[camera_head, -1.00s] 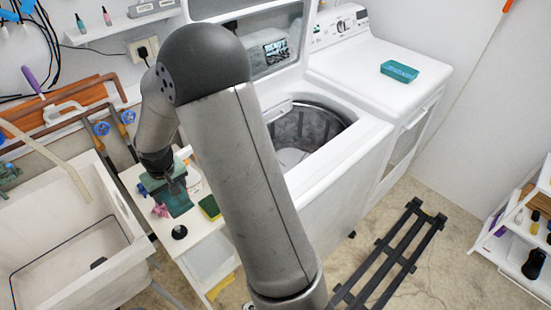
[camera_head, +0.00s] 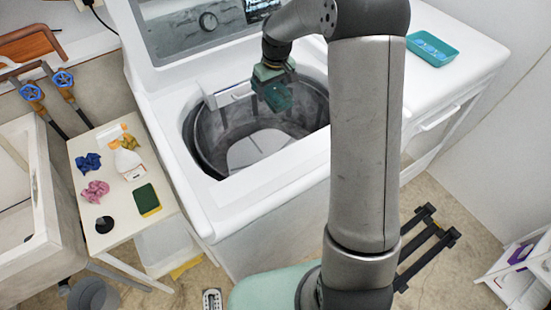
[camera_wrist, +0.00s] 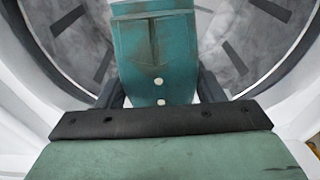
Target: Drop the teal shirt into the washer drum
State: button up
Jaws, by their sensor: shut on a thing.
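The teal shirt (camera_head: 275,95) hangs from my gripper (camera_head: 274,80) over the open washer drum (camera_head: 210,138) in the head view. In the wrist view the folded teal shirt (camera_wrist: 156,55), with pale buttons, sits between the two dark fingers of my gripper (camera_wrist: 160,92). The grey drum wall (camera_wrist: 80,45) shows behind it. My gripper is shut on the shirt. The washer's lid (camera_head: 190,30) stands open behind the drum opening. My arm hides part of the washer's right side.
A white side table (camera_head: 115,235) left of the washer holds a spray bottle (camera_head: 127,163), a green-yellow sponge (camera_head: 147,199) and crumpled cloths (camera_head: 95,190). A teal tray (camera_head: 432,48) lies on the neighbouring white machine (camera_head: 470,50). The raised drum rim surrounds the opening.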

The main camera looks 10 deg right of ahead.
jog(key=shift+w+f, duration=0.1)
jog(key=shift+f, duration=0.05)
jog(key=shift+a+f, duration=0.15)
jog(key=shift+f, duration=0.1)
notch_tip(320, 180, down, 5)
jog(key=b, duration=0.3)
jog(key=shift+r, duration=0.1)
jog(key=o, duration=1.3)
notch_tip(320, 180, up, 17)
jog(key=s+b, duration=0.1)
jog(key=s, duration=0.1)
jog(key=shift+s+d, duration=0.3)
jog(key=shift+d, duration=0.15)
